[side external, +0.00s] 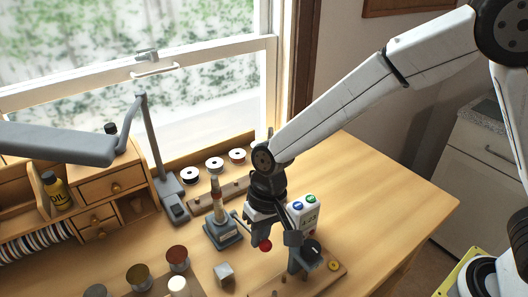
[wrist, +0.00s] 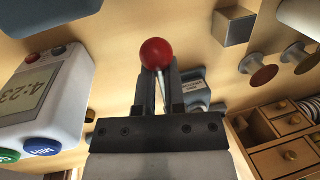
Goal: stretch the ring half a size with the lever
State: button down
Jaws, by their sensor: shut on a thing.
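The ring stretcher has a blue-grey base (side external: 222,234) and an upright tapered post (side external: 218,207) with reddish-brown parts. Its lever is a thin silver rod (wrist: 161,88) with a red ball knob (side external: 265,245); the knob is large in the wrist view (wrist: 159,53). My gripper (side external: 261,231) is to the right of the post, its fingers closed on the lever just behind the knob. In the wrist view my gripper's fingers (wrist: 160,84) lie on either side of the rod. I cannot make out the ring on the post.
A white timer (side external: 304,214) stands close to the right of my gripper. A wooden board (side external: 328,279) with a dark tool is in front of it. Spools (side external: 214,164) and a lamp stand (side external: 154,145) are behind. The table's right side is clear.

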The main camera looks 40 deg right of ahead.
jog(key=shift+w+r+g, duration=0.25)
jog(key=shift+r+g, duration=0.75)
jog(key=shift+g, duration=0.4)
jog(key=shift+w+a+r+g, duration=0.1)
jog(key=shift+w+r+g, duration=0.65)
jog(key=shift+r+g, duration=0.35)
jog(key=shift+w+r, duration=0.95)
jog(key=shift+w, duration=0.1)
jog(key=shift+w+r, duration=0.35)
jog(key=shift+w, duration=0.2)
jog(key=c, duration=0.7)
grip_release()
jog(key=shift+f, duration=0.1)
